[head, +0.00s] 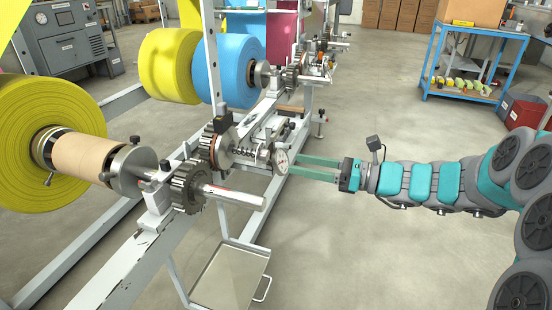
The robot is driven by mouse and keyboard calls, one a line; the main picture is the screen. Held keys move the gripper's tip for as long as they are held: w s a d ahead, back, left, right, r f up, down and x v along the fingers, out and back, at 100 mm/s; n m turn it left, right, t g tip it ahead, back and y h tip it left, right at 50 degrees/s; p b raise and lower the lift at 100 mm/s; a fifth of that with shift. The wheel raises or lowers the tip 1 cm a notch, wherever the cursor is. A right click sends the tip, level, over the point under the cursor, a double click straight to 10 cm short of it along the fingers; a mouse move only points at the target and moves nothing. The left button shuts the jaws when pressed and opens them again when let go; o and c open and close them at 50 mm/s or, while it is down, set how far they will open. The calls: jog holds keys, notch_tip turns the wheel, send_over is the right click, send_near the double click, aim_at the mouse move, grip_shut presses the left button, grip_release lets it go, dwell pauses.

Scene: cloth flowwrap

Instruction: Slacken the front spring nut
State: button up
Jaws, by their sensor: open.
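A pale round disc with red marks (282,161), which looks like the front spring nut, sits at the right end of a short shaft on the near unwind stand. A dark coil spring (246,153) lies along that shaft to its left. My gripper (293,166) reaches in from the right with two long teal fingers. The fingers are apart, with their tips at the disc's right edge, one higher and one lower. I cannot tell whether they touch it. Nothing is seen held between them.
A yellow roll (42,125) on a shaft is at the left, with yellow and blue (230,70) rolls behind. A toothed wheel and bare shaft end (235,197) stick out below the disc. A metal tray (231,275) stands in front.

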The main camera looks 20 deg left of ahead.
aim_at(266, 156)
jog(key=a, duration=0.5)
jog(key=w+a, duration=0.1)
jog(key=a, duration=0.1)
jog(key=shift+a, duration=0.35)
jog(key=shift+c, duration=0.2)
grip_shut()
